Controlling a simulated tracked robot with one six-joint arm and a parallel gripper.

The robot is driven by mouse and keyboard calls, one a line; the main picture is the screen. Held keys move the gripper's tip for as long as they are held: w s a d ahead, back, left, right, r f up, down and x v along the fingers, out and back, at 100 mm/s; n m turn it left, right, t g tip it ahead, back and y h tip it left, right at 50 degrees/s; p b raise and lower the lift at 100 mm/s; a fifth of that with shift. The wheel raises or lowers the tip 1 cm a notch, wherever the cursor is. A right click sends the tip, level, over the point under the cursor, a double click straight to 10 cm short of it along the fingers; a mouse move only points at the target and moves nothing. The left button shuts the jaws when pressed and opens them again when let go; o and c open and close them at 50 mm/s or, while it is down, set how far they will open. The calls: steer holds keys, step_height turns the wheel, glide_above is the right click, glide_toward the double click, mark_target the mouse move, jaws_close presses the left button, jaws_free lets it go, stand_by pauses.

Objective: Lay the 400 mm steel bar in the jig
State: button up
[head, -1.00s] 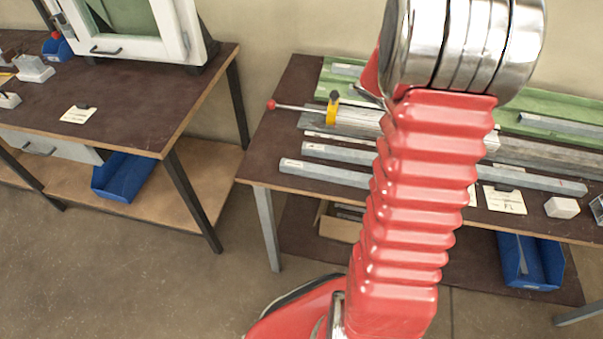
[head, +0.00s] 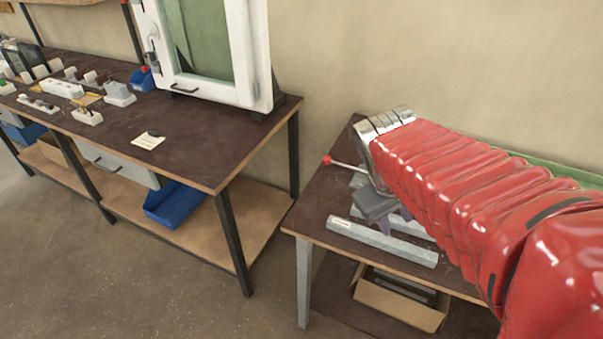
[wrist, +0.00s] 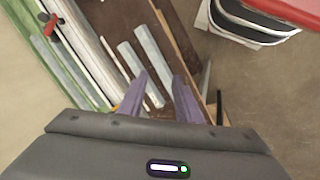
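Grey bars lie on the dark bench in front of my gripper. The frontmost bar (head: 385,243) has a pale label at its left end; a second bar (head: 420,229) is partly hidden behind it. I cannot tell which is the 400 mm one. In the wrist view, two short bars (wrist: 149,50) (wrist: 128,58) lie side by side. My gripper (head: 394,222) points down over them, its purple fingers (wrist: 161,76) apart, with the nearer bar's end showing between the tips. The jig's green bed (wrist: 38,55) lies left of the bars; my arm hides most of it in the head view.
A red-knobbed lever (head: 328,160) stands out at the jig's left end. A cardboard box (head: 400,302) sits on the shelf below. Another bench (head: 190,143) with a window frame (head: 262,60) stands to the left, across a narrow gap.

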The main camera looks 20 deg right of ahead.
steer(key=s+a+r+t+y, duration=0.1)
steer(key=a+t+y, duration=0.1)
steer(key=a, duration=0.5)
steer(key=s+a+r+m+t+y, duration=0.1)
steer(key=a+r+y, duration=0.1)
steer(key=a, duration=0.5)
steer(key=shift+s+a+m+t, duration=0.3)
steer(key=shift+s+a+t, duration=0.05)
steer(key=shift+t, duration=0.05)
steer(key=shift+o, duration=0.2)
steer(key=o, duration=0.4)
steer(key=shift+c, duration=0.4)
